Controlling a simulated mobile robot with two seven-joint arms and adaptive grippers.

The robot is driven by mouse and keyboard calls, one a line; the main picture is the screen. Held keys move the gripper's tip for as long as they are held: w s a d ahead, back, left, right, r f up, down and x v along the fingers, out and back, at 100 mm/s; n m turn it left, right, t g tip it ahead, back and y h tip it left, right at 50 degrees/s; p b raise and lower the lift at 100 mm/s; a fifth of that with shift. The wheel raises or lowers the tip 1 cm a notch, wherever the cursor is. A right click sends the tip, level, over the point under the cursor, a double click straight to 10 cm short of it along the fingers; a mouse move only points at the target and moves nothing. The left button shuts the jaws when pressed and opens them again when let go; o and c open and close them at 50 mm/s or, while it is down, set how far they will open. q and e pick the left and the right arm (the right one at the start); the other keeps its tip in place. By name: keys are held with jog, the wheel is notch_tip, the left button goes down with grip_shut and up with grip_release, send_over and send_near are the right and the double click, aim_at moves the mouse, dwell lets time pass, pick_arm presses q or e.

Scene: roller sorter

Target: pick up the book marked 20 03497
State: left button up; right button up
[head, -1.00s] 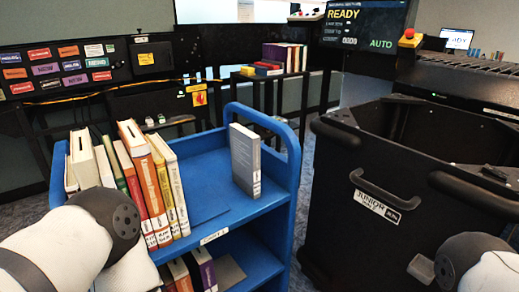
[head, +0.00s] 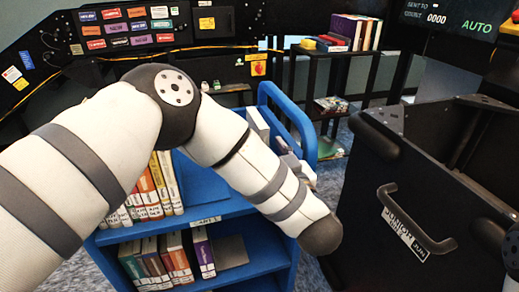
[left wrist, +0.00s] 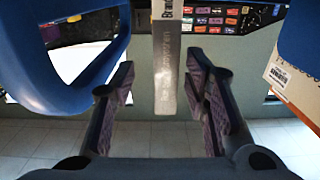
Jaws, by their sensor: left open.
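A grey book (head: 257,122) stands upright on the upper shelf of the blue cart (head: 300,110), partly hidden behind my left arm. In the left wrist view the grey book (left wrist: 167,70) lies between the two fingers of my left gripper (left wrist: 160,62). The fingers are open, one on each side, with a clear gap on the left and a narrow one on the right. In the head view my left forearm mostly hides the gripper. My right gripper is out of view; only a piece of my right arm shows.
Several books (head: 155,190) stand at the left of the upper shelf, partly behind my arm. A black bin (head: 395,190) with a handle stands close on the right. A pale book (left wrist: 295,75) shows right of the gripper.

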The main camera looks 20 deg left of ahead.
pick_arm(q)
jog(key=x, duration=0.7)
jog(key=shift+s+a+f, duration=0.15)
jog(key=shift+s+a, duration=0.05)
jog(key=shift+a, duration=0.05)
grip_shut()
